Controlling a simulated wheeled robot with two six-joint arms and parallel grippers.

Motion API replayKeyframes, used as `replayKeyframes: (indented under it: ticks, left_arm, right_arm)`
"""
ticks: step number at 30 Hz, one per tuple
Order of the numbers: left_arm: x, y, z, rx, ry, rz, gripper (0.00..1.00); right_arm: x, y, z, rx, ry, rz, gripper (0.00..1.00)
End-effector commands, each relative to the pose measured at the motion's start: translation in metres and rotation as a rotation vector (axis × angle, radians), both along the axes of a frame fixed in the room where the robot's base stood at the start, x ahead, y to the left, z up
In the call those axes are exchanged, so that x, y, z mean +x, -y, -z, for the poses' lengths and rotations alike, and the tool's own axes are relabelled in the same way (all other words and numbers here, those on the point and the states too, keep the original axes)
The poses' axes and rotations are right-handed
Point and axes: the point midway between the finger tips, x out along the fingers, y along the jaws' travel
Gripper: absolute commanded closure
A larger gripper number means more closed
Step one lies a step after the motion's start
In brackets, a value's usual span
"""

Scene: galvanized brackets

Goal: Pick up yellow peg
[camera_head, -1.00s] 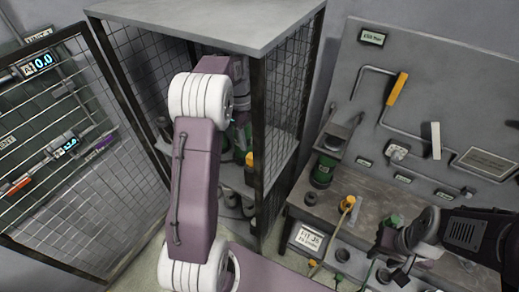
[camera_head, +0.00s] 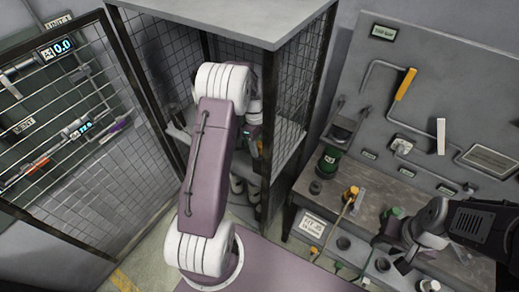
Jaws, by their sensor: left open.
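My left arm reaches into the open mesh cabinet. Its gripper (camera_head: 254,118) is partly hidden behind my own arm link, so its fingertips and anything between them are hard to make out. I cannot make out a yellow peg inside the cabinet now. A yellow-headed rod (camera_head: 352,192) stands leaning on the workbench, away from both grippers; I cannot tell if it is the peg. My right gripper (camera_head: 390,254) is over the bench's front right, with its dark fingers apart and nothing seen between them.
The cabinet (camera_head: 220,18) has a solid top, mesh sides and a mesh door (camera_head: 88,130) swung open left. Right of it, the workbench (camera_head: 385,200) carries a green-black canister (camera_head: 328,163) and dark cups.

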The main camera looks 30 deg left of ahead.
Motion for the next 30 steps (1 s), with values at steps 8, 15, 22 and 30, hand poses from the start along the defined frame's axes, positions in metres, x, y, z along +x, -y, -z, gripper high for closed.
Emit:
replayKeyframes:
  ticks: [8,15,22,30]
  left_arm:
    - [0.0,0.0,0.0,0.0,0.0,0.0,1.0]
    - [0.0,0.0,-0.001,0.0,0.0,0.0,1.0]
    - [0.001,0.0,-0.014,0.001,0.003,0.0,1.0]
    - [0.003,-0.028,-0.033,0.001,0.001,-0.006,1.0]
  right_arm:
    - [0.0,0.0,0.0,0.0,0.0,0.0,0.64]
    - [0.0,0.0,0.0,0.0,0.0,0.0,0.64]
    - [0.0,0.0,0.008,0.0,0.0,0.0,0.64]
    - [0.0,0.0,0.021,0.0,0.0,0.0,0.64]
